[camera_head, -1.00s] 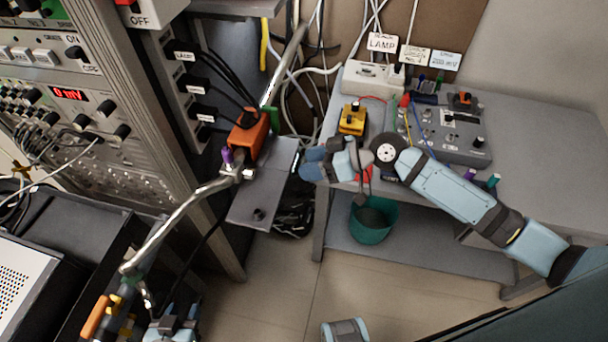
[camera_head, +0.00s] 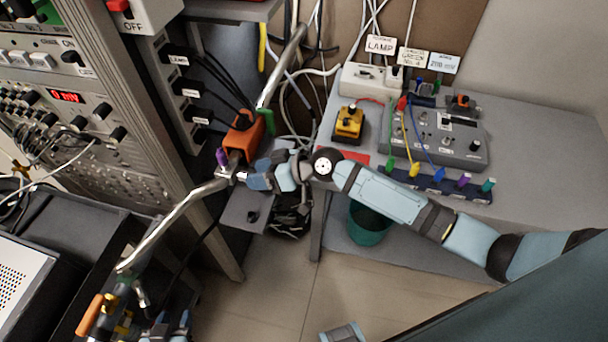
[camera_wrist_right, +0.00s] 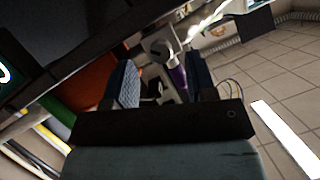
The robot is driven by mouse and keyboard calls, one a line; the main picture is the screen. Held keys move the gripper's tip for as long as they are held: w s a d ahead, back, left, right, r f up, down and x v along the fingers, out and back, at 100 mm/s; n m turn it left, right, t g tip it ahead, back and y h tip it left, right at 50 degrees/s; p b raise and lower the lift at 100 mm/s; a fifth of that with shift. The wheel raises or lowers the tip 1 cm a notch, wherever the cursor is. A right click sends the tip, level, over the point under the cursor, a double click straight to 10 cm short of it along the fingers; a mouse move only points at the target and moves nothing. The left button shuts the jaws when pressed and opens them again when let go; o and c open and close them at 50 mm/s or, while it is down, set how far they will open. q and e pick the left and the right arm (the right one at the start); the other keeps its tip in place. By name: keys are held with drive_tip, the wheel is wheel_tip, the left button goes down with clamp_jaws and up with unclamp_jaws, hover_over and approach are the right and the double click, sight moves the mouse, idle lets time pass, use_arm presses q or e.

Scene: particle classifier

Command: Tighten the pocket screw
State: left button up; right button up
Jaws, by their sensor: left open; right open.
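A purple-handled screw (camera_head: 222,157) stands on the metal clamp (camera_head: 236,174) on the bent pipe (camera_head: 180,215), beside an orange box (camera_head: 243,135). I take it for the pocket screw, but no label shows. My right gripper (camera_head: 256,176) is just right of the clamp. In the right wrist view its open jaws (camera_wrist_right: 160,66) point toward the purple handle (camera_wrist_right: 178,80), which shows close to one finger. Whether they touch, I cannot tell. My left gripper (camera_head: 168,326) is low at the bottom left, cut by the frame edge, open, far from the screw.
A grey shelf plate (camera_head: 246,208) lies under the clamp. Black cables (camera_head: 210,80) hang beside the rack post. The grey table (camera_head: 540,150) at right carries a control box (camera_head: 450,140) and a yellow device (camera_head: 348,123). A green bin (camera_head: 370,222) stands on the lower shelf.

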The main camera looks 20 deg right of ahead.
drive_tip(key=shift+x, duration=1.05)
drive_tip(key=n+t+p, duration=0.1)
drive_tip(key=p, duration=0.2)
drive_tip(key=n+h+p, duration=0.1)
drive_tip(key=n+p, duration=0.1)
drive_tip(key=p, duration=0.1)
drive_tip(key=n+t+h+p, duration=0.1)
drive_tip(key=p, duration=0.3)
drive_tip(key=shift+s+a+r+n+t, duration=0.2)
drive_tip(key=shift+s+r+n+t, duration=0.1)
drive_tip(key=shift+r+n, duration=0.1)
drive_tip(key=b+v, duration=0.3)
drive_tip(key=v, duration=1)
drive_tip(key=shift+s+d, duration=0.2)
drive_tip(key=shift+d, duration=0.1)
drive_tip(key=shift+f, duration=0.15)
